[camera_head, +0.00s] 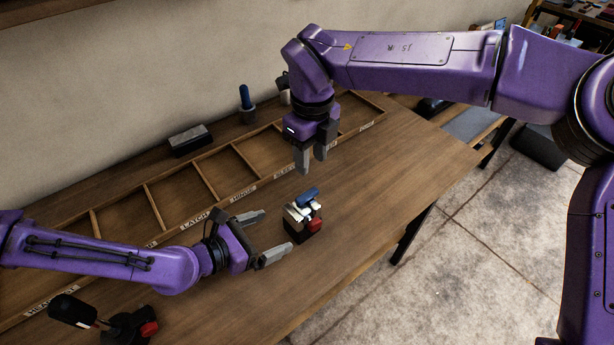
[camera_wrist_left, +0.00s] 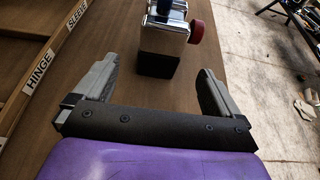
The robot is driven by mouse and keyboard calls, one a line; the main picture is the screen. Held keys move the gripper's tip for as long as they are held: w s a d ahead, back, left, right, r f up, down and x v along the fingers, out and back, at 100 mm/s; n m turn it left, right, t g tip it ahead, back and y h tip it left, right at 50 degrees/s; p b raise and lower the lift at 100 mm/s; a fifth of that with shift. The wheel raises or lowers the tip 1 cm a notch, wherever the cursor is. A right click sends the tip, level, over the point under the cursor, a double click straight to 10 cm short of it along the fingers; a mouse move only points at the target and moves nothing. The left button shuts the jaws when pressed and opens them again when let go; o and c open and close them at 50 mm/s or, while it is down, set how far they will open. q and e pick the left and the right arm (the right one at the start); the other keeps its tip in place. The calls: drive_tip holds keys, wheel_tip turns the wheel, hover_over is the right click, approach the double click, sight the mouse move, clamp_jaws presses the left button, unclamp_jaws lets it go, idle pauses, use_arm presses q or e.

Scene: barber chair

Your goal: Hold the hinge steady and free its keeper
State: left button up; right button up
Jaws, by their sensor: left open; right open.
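The hinge (camera_head: 297,214) stands on the table as a small silver metal piece on a dark block, with a blue part on top and a red knob at its right side. In the left wrist view the hinge (camera_wrist_left: 166,32) is ahead, its top cut off by the frame edge. I cannot tell which part is the keeper. My left gripper (camera_head: 270,236) is open and empty, its fingers pointing at the hinge from the left, apart from it. It also shows in the left wrist view (camera_wrist_left: 155,85). My right gripper (camera_head: 311,164) is open, pointing down above and behind the hinge, touching nothing.
A wooden tray (camera_head: 222,203) with labelled compartments runs along the back of the wooden table (camera_head: 400,170). A grey block (camera_head: 190,140) and a blue-handled tool (camera_head: 246,100) stand behind it. A black-handled device (camera_head: 125,325) is at front left. Right of the hinge is clear.

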sight(301, 220)
use_arm(q)
drive_tip(key=x, duration=1)
drive_tip(key=shift+r, duration=0.1)
use_arm(e)
drive_tip(key=shift+f, duration=0.1)
use_arm(q)
drive_tip(key=c, duration=1.5)
use_arm(e)
drive_tip(key=shift+o, duration=0.2)
drive_tip(key=shift+d, duration=0.1)
